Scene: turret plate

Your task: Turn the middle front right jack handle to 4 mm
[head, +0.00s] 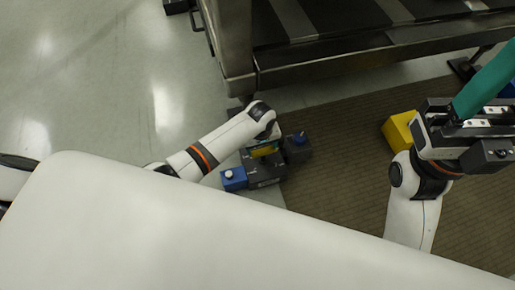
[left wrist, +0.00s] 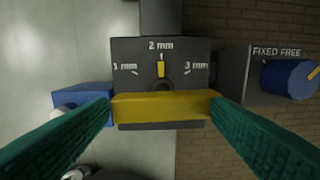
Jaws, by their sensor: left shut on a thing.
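The jack in front of my left gripper has a dark dial plate (left wrist: 190,55) marked 1 mm, 2 mm and 3 mm; no 4 mm mark shows. Its small yellow pointer (left wrist: 161,69) stands upright under 2 mm. The yellow handle bar (left wrist: 164,106) lies level below the dial. My left gripper (left wrist: 162,104) has its green fingers shut on the two ends of the bar. In the head view the jack body (head: 265,171) sits by the mat's left edge, partly hidden by my left gripper (head: 265,143). My right gripper (head: 468,118) is at the right; its finger gap is unclear.
A blue knob (left wrist: 288,79) beside a FIXED FREE label sits right of the dial. A blue block (left wrist: 80,99) is at its left. A heavy metal frame (head: 330,69) stands behind the jack. A yellow block (head: 399,131) is near my right arm. Bare brown mat (head: 340,165) lies between.

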